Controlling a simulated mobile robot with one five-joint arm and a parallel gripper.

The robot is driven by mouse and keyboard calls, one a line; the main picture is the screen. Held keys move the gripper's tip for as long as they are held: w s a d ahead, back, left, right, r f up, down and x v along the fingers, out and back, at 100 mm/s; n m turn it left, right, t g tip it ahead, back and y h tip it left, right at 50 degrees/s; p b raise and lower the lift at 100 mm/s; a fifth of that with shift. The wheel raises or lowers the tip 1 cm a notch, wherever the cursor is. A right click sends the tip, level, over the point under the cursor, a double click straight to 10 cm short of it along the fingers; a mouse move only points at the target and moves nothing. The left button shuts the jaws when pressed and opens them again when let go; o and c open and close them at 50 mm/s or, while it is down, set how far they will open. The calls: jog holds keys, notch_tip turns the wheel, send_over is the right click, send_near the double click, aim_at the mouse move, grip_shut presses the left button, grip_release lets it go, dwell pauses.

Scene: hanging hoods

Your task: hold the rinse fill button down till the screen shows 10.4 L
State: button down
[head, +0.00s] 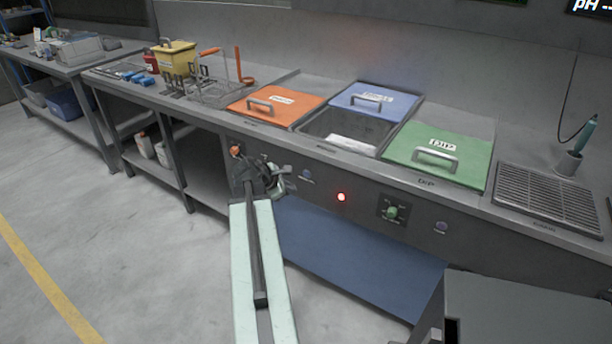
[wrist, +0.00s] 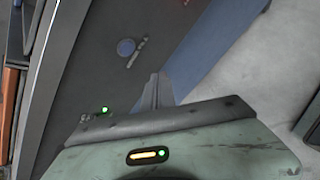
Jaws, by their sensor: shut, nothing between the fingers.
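A round blue button (head: 307,175) sits on the grey front panel of the counter, just right of my gripper (head: 287,184). A second blue-violet button (head: 441,227) is farther right on the same panel. Their labels are too small to read, so I cannot tell which is rinse fill. The wrist view shows one blue button (wrist: 126,47) with a small label beside it. My gripper's fingers (wrist: 157,88) are shut and empty, apart from that button. No screen with a litre reading is visible; a cropped display (head: 590,6) at top right reads pH.
A red light (head: 341,197) and a green knob (head: 392,211) are on the panel. Orange (head: 275,104), blue (head: 372,98) and green (head: 440,152) lids lie on the counter above, around an open basin (head: 318,126). The floor at left is clear.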

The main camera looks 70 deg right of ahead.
aim_at(307, 174)
jog(key=s+d, duration=0.1)
jog(key=d, duration=0.5)
jog(key=shift+s, duration=0.25)
dwell(1.7)
jog(key=shift+s+d, duration=0.1)
jog(key=shift+d, duration=0.25)
jog(key=shift+s+d, duration=0.1)
jog(key=shift+d, duration=0.25)
dwell(4.8)
